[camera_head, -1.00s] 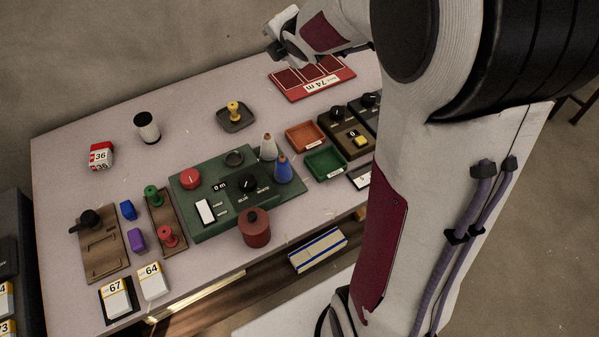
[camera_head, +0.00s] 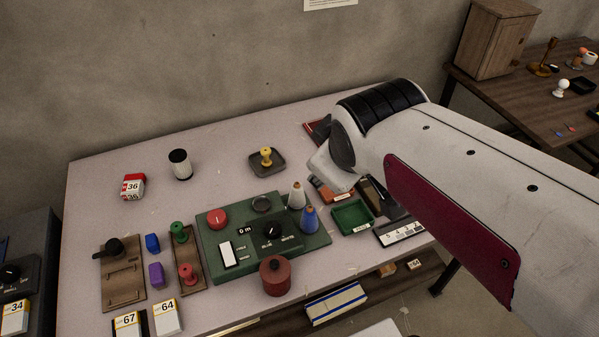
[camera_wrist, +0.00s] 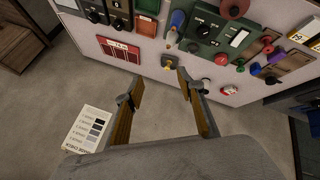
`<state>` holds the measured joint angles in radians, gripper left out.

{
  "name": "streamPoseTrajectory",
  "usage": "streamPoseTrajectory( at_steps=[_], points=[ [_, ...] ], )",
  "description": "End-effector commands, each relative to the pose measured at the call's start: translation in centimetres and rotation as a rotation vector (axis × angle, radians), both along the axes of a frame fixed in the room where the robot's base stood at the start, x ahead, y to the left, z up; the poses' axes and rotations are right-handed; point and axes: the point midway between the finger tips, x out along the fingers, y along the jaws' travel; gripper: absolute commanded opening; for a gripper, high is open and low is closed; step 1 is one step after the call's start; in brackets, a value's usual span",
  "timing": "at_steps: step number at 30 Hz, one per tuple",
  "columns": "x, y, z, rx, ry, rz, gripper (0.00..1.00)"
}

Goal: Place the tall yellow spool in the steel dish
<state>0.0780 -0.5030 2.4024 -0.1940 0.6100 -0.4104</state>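The yellow spool (camera_head: 266,156) stands upright in a dark square dish (camera_head: 279,169) near the back middle of the table. The spool also shows small in the wrist view (camera_wrist: 168,67), beyond my fingertips. In the head view my arm hides the gripper.
The green machine (camera_head: 318,238) holds blue and white cones and a red knob. Left of the dish stand a black-and-white cylinder (camera_head: 180,164) and a red-and-white block (camera_head: 133,186). Green and red spools stand on a brown rack (camera_head: 187,256). The table around the square dish is clear.

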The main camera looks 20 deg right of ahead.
Motion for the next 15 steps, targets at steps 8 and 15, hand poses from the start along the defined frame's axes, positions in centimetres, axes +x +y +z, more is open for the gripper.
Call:
streamPoseTrajectory(
  at_steps=[8,15],
  points=[
    [-6.8,3.5,-1.2,0.259,0.048,-0.221,0.38],
    [-10.2,5.3,-2.0,0.384,0.091,-0.331,0.38]
  ],
)
